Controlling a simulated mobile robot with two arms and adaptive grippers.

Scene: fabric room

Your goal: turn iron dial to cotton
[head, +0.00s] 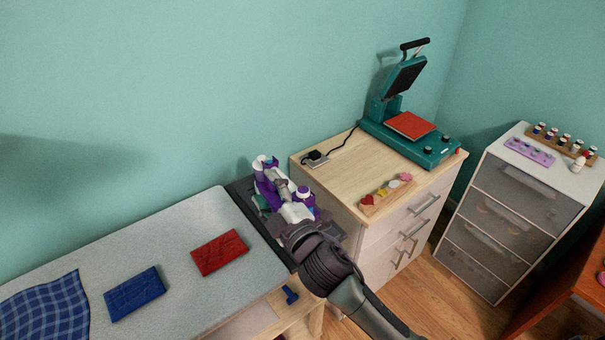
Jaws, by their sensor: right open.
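The purple and white iron (262,186) rests on a dark stand at the right end of the ironing board (190,222). My right arm reaches over it from the lower right. My right gripper (280,180) is open at the iron and covers much of it. I cannot tell whether its fingers touch the iron. The dial cannot be made out clearly, and its setting is not readable. My left gripper is not in view.
A folded red cloth (219,252), a folded blue cloth (134,293) and a checked cloth (48,308) lie on the board. A wooden cabinet (335,178) with a teal heat press (440,147) stands right of the iron. A drawer unit (503,222) stands farther right.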

